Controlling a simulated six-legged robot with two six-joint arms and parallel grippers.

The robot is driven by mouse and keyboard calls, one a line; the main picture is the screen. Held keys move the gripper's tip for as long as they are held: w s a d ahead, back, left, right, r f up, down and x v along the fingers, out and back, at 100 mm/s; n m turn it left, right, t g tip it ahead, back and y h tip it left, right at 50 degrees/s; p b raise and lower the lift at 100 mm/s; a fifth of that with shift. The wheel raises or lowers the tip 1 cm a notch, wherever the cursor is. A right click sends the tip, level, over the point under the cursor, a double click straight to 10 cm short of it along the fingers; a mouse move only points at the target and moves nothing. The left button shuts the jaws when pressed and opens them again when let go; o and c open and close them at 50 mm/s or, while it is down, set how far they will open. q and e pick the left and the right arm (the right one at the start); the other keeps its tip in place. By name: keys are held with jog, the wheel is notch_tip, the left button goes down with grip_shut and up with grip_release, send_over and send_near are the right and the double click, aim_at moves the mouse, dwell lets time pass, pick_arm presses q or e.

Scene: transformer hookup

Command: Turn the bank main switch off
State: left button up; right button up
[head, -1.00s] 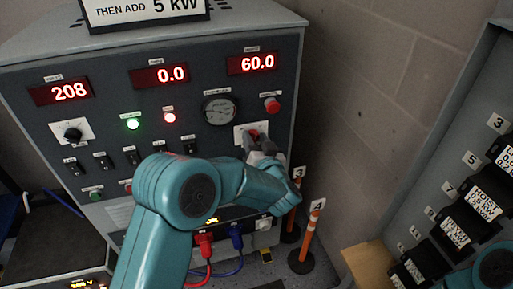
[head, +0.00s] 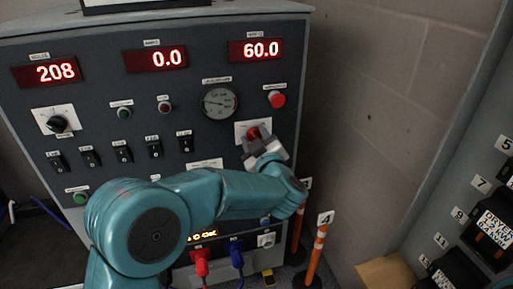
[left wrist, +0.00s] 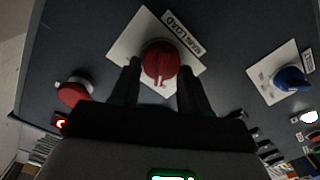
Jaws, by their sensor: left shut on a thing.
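The main load switch is a red rotary knob (head: 252,133) on a white square plate, on the right side of the grey panel (head: 120,95). In the left wrist view the red knob (left wrist: 160,60) sits between my two dark fingers, beside a "MAIN LOAD" label (left wrist: 184,34). A pale mark on the knob points toward the bottom of that view. My left gripper (head: 262,150) is shut on the knob. The head view hides part of the knob behind the gripper. My right gripper is not in view.
Red displays read 208, 0.0 and 60.0 (head: 255,50). A green lamp (head: 124,113) and a red lamp (head: 164,107) look dark. A red push button (head: 277,99) and a gauge (head: 219,103) are above the switch. Orange-white posts (head: 317,250) stand at the panel's right.

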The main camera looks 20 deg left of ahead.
pick_arm(q)
jog(key=shift+f+n+b, duration=0.1)
jog(key=shift+n+b, duration=0.95)
jog(key=shift+n, duration=0.25)
jog(key=o, duration=1)
jog(key=shift+o, duration=0.2)
jog(key=shift+s, duration=0.15)
jog(key=v, duration=1.6)
jog(key=shift+s, duration=0.1)
